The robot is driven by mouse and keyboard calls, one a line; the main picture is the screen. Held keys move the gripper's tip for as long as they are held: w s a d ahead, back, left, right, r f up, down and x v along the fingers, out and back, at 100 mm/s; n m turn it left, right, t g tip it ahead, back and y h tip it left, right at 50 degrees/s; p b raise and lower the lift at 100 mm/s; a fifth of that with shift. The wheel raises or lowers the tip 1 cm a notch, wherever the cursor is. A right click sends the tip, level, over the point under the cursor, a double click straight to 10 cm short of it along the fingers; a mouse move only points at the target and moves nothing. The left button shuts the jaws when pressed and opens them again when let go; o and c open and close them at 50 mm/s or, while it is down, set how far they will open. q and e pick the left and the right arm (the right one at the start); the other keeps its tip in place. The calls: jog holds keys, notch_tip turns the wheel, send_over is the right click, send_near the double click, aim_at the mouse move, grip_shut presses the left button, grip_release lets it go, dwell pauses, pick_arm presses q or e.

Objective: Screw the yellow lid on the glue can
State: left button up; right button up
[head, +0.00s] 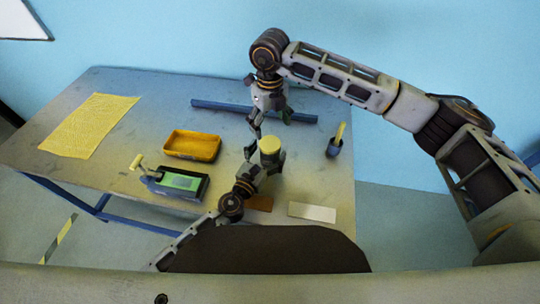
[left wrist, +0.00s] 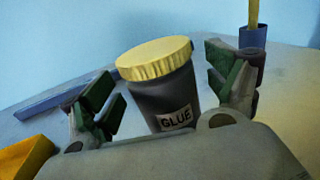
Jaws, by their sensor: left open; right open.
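The dark glue can (left wrist: 172,100), labelled GLUE, stands on the table. The yellow lid (head: 270,144) sits on top of the can; it also shows in the left wrist view (left wrist: 154,58). I cannot tell how tightly it is seated. My left gripper (head: 264,160) is open, with one finger on each side of the can; in the left wrist view, gaps show between the fingers and the can. My right gripper (head: 270,119) is open and empty, just behind and above the lid, apart from it. The can's lower part is hidden by my left gripper.
A yellow tray (head: 192,145) and a dark tray with a green pad (head: 180,182) are left of the can. A blue cup (head: 334,148) with a yellow stick stands right. A blue bar (head: 225,106) lies behind. A yellow sheet (head: 90,125) lies far left.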

pick_arm(q)
jog(key=shift+x, duration=0.9)
jog(key=shift+c, duration=0.5)
